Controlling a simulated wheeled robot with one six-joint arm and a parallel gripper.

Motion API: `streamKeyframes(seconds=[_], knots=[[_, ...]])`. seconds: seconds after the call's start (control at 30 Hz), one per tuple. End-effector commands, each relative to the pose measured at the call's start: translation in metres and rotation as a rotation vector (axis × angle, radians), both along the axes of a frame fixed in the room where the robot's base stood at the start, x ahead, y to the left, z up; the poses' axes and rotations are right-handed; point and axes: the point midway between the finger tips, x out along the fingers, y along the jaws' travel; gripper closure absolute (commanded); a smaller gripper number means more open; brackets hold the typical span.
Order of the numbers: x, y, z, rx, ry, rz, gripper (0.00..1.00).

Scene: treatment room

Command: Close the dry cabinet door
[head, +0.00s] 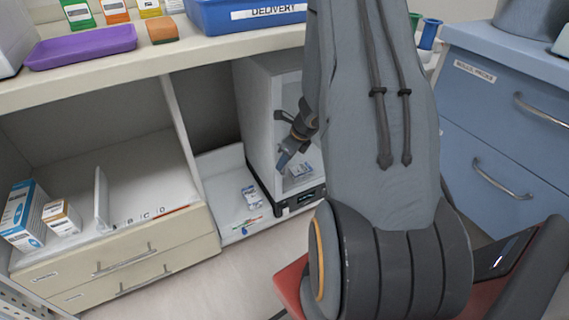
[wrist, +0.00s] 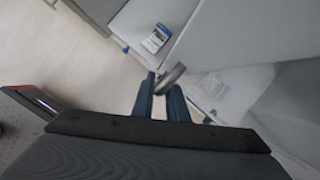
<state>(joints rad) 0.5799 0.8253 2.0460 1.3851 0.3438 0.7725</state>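The dry cabinet (head: 256,110) is a white box with a dark base and a small display, standing on a low shelf left of my arm. Its clear front is partly hidden by my arm, so the door's exact angle is hard to tell. My gripper (head: 284,160) is in front of the cabinet opening, beside a dark curved handle (head: 285,117). In the wrist view, my gripper (wrist: 161,88) has its two fingers a little apart, with the grey curved handle (wrist: 173,75) at their tips. Whether they clamp it is unclear. A pale see-through panel (wrist: 285,110) lies to the right.
A small packet (head: 251,196) lies on the shelf left of the cabinet; it also shows in the wrist view (wrist: 156,39). A beige drawer unit (head: 120,262) stands left, blue drawers (head: 500,130) right. A counter (head: 150,62) runs above. Floor in front is clear.

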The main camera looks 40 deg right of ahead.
Motion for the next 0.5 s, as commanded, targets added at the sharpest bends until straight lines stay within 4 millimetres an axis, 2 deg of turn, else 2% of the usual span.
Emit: streamKeyframes(seconds=[0.27, 0.37, 0.5], knots=[[0.003, 0.000, 0.002, -0.002, -0.005, 0.004, 0.84], [0.000, -0.001, 0.010, -0.001, -0.006, 0.003, 0.84], [-0.009, -0.006, 0.030, -0.002, -0.005, -0.001, 0.84]])
